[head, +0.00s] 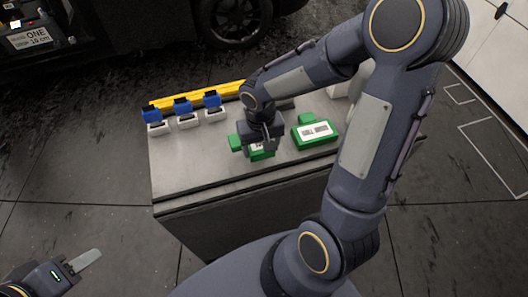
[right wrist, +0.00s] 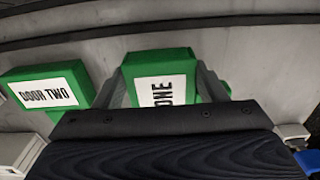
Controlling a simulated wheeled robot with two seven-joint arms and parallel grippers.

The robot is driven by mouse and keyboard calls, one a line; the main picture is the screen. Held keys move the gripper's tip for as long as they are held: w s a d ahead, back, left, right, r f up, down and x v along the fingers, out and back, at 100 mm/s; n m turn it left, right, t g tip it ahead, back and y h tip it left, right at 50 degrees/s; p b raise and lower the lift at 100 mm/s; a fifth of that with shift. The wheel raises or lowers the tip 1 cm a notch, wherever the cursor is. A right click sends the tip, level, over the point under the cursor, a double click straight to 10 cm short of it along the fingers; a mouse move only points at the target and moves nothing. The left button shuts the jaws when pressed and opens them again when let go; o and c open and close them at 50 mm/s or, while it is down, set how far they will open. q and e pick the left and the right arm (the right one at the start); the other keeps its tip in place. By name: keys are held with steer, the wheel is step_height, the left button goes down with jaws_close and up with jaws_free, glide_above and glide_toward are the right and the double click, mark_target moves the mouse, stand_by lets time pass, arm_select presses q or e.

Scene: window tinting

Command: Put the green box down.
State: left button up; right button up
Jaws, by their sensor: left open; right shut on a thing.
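My right gripper (head: 262,143) is shut on a green box (head: 259,155) at the front middle of the grey table. In the right wrist view the green box (right wrist: 168,66) sits between the fingers, its white label reading "ONE" with the rest hidden. I cannot tell whether the box touches the tabletop. A second green box (head: 316,133) stands on the table to the right; its label reads "DOOR TWO" in the right wrist view (right wrist: 48,92). My left gripper (head: 78,266) is open and empty, low at the left, away from the table.
The grey table (head: 180,172) has free room at its front left. Several small white boxes with blue parts (head: 188,121) stand in a row at the back left. A yellow bar (head: 195,96) lies along the back edge. A dark vehicle wheel (head: 236,18) is behind.

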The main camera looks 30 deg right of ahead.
mark_target(264, 162)
steer(key=f, duration=0.3)
steer(key=shift+s+d+f, duration=0.15)
steer(key=shift+s+d, duration=0.2)
steer(key=shift+w+f, duration=0.1)
steer(key=shift+f, duration=0.3)
steer(key=o, duration=1)
steer(key=shift+f, duration=0.1)
